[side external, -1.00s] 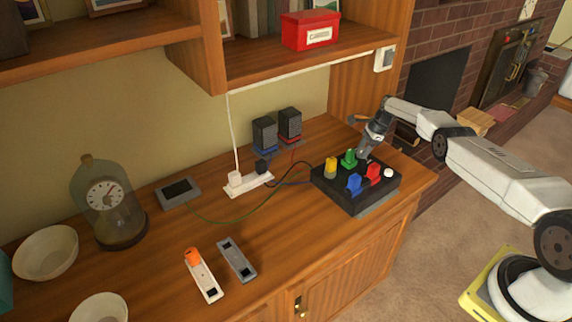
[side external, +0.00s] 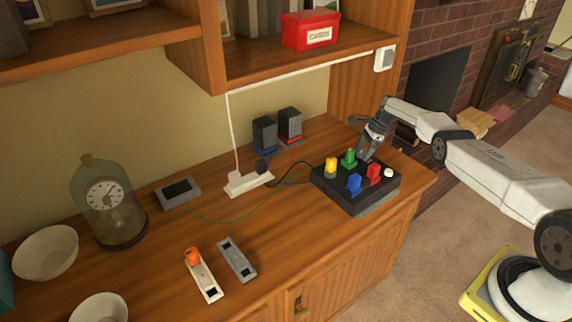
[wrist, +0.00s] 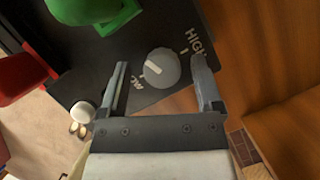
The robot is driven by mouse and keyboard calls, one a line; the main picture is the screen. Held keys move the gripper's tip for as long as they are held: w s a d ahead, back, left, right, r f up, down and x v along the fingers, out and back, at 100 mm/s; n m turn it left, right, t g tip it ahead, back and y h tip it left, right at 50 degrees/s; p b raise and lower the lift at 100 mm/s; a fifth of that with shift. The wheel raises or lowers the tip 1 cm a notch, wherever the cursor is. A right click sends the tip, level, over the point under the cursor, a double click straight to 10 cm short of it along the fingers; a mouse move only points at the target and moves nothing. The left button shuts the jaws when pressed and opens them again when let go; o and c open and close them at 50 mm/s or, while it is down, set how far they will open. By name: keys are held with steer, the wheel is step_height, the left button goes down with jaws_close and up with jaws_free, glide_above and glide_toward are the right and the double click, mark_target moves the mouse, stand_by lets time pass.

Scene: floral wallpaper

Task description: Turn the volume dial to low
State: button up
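The volume dial (wrist: 162,68) is a round grey knob with a white pointer line, on a black control box (side external: 345,197). The words HIGH and LOW are printed beside it; in the wrist view, HIGH is at upper right and LOW at lower left, partly hidden by a finger. The pointer line slants to the upper left there. My gripper (wrist: 160,62) is open, with one finger on each side of the dial and visible gaps to it. In the side external view my gripper (side external: 368,150) is over the far right corner of the box and hides the dial.
The box also carries yellow (side external: 331,167), green (side external: 349,158), blue (side external: 354,184) and red (side external: 374,172) controls and a white button (side external: 389,172). Two speakers (side external: 289,124) and a power strip (side external: 248,183) with cables lie behind and left.

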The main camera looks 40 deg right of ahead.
mark_target(362, 150)
steer(key=shift+r, duration=0.1)
steer(key=shift+w+r+n+h, duration=0.25)
steer(key=shift+r+n+h, duration=0.15)
steer(key=shift+r+n, duration=0.3)
step_height(362, 150, up, 6)
steer(key=n+g+h, duration=0.1)
steer(key=n, duration=0.1)
steer(key=n+h, duration=0.2)
steer(key=shift+a+n+g, duration=0.15)
steer(key=shift+n+g, duration=0.15)
steer(key=shift+g, duration=0.1)
steer(key=shift+s+f, duration=0.1)
steer(key=shift+f, duration=3.75)
steer(key=shift+c, duration=0.3)
jaws_close()
